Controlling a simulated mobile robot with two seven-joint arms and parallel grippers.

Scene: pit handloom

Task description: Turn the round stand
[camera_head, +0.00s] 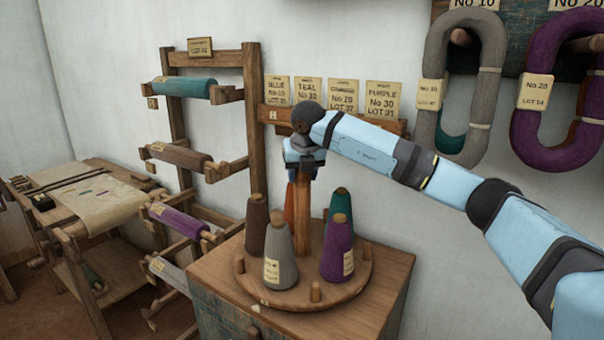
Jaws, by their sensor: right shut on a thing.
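The round stand (290,299) is a wooden disc with short pegs on its rim and an upright central post (303,205). It sits on a wooden cabinet. Yarn cones stand on it: a grey cone (280,262) in front, a purple cone (338,248) at right, a teal cone (341,203) behind that, a brown cone (257,225) at left, and an orange one (289,208) partly hidden behind the post. My right gripper (303,168) points down and is shut on the top of the central post. Its fingertips are hard to make out. My left gripper is not in view.
The cabinet top (388,268) has bare room at right. A wooden rack (253,110) with yarn rolls stands left of it. A small table (110,213) is further left. Label cards and hanks, grey (427,110) and purple (528,135), are on the wall behind my right arm.

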